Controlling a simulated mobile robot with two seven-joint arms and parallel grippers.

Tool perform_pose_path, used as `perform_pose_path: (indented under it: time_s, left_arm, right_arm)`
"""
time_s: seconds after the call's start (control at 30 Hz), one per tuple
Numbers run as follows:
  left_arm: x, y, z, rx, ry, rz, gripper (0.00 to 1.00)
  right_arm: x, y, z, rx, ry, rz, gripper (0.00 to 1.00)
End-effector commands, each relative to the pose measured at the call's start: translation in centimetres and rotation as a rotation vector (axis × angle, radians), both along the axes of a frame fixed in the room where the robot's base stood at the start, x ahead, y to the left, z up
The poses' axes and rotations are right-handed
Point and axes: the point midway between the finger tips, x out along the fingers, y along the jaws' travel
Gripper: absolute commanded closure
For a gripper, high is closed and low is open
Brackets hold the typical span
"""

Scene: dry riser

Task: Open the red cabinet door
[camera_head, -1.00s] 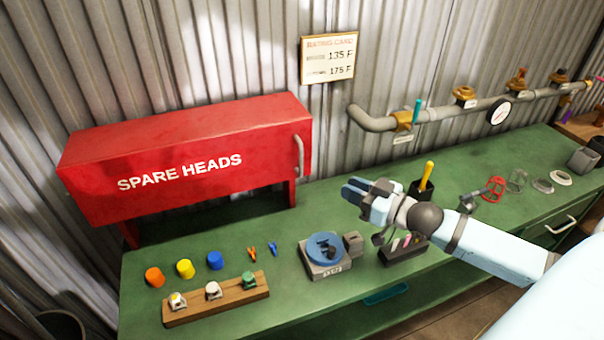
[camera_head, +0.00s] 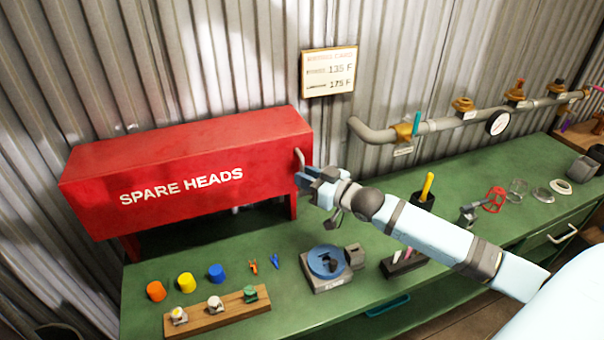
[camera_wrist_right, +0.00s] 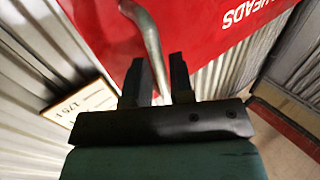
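The red cabinet (camera_head: 185,165) marked SPARE HEADS stands at the left on the bench, its front door closed. Its grey bar handle (camera_head: 299,157) is at the right end of the door; the lower part is hidden behind my right gripper. My right gripper (camera_head: 304,177) is at the handle. In the right wrist view the handle (camera_wrist_right: 150,35) runs down between the two dark fingers of the gripper (camera_wrist_right: 160,78). The fingers stand apart on either side of it; a firm squeeze does not show. My left gripper is not in view.
Below the cabinet, the green bench (camera_head: 230,310) holds coloured caps, a wooden rack (camera_head: 215,310) and a blue round fixture (camera_head: 327,262). A black holder (camera_head: 422,201) stands under my right arm. A pipe (camera_head: 440,125) with valves runs along the wall.

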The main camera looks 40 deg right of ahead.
Motion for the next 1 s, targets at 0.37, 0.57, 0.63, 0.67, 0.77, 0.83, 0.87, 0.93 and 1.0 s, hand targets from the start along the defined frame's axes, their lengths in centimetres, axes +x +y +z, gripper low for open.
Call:
perform_pose_path:
  time_s: [0.37, 0.57, 0.63, 0.67, 0.77, 0.83, 0.87, 0.93, 1.0]
  left_arm:
    - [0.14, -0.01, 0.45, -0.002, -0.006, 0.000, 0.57]
    - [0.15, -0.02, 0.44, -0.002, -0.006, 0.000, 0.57]
    - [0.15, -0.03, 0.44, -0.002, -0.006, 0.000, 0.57]
    - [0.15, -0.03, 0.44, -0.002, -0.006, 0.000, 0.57]
    - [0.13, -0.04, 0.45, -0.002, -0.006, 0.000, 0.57]
    - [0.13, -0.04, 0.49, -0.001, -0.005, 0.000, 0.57]
    - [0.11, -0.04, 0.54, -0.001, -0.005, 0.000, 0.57]
    - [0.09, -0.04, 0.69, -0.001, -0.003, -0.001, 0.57]
    - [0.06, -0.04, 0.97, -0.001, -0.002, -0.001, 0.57]
  right_arm:
    - [1.28, 0.51, 0.00, -0.001, 0.000, 0.000, 0.78]
    - [1.27, 0.50, -0.01, -0.001, 0.000, 0.000, 0.99]
    - [1.26, 0.49, -0.01, -0.001, 0.000, 0.000, 1.00]
    - [1.26, 0.49, -0.01, -0.001, 0.001, 0.000, 1.00]
    - [1.24, 0.51, -0.01, -0.001, 0.000, 0.000, 1.00]
    - [1.16, 0.56, 0.01, 0.000, 0.001, -0.001, 1.00]
    - [1.08, 0.62, 0.02, 0.000, 0.001, -0.003, 1.00]
    - [0.81, 0.82, 0.01, 0.000, 0.002, -0.008, 1.00]
    - [0.41, 1.08, 0.04, 0.001, 0.003, -0.018, 1.00]
